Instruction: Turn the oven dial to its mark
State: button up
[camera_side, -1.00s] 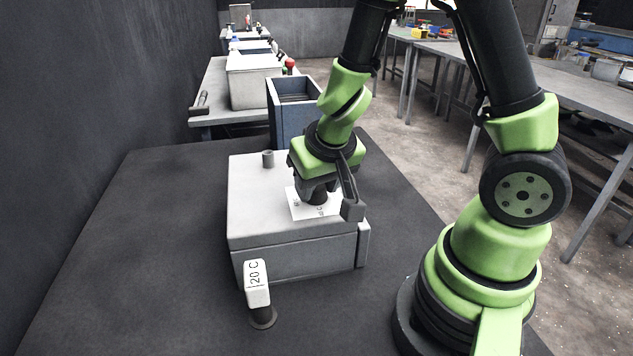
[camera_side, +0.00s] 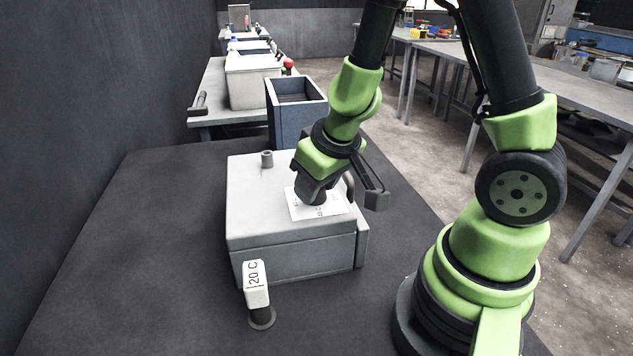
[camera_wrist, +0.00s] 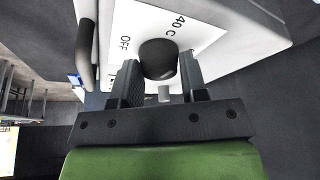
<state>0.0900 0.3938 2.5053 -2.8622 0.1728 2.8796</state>
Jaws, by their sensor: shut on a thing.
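The oven is a light grey box (camera_side: 290,232) on the dark table. A white label plate (camera_side: 331,207) lies on its top; in the wrist view the plate (camera_wrist: 190,22) shows "40 C" and "OFF", with other marks hidden. The dark round dial (camera_wrist: 158,58) sits on the plate between my fingers. My gripper (camera_side: 316,198) is over the plate and shut on the dial; the wrist view also shows my gripper (camera_wrist: 160,75). In the side view the dial is mostly hidden by the gripper. A white sign (camera_side: 256,284) reading "120 C" stands in front of the oven on a dark foot.
A small grey peg (camera_side: 267,159) stands on the oven's back left top. A dark handle (camera_wrist: 86,54) runs beside the plate. A blue-grey open bin (camera_side: 296,112) is behind the oven. The table left of the oven is clear.

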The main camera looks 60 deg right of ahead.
jog(key=shift+w+r, duration=0.1)
jog(key=shift+w, duration=0.1)
jog(key=o, duration=0.9)
jog(key=shift+s, duration=0.1)
jog(key=shift+c, duration=0.2)
jog(key=shift+m, duration=0.3)
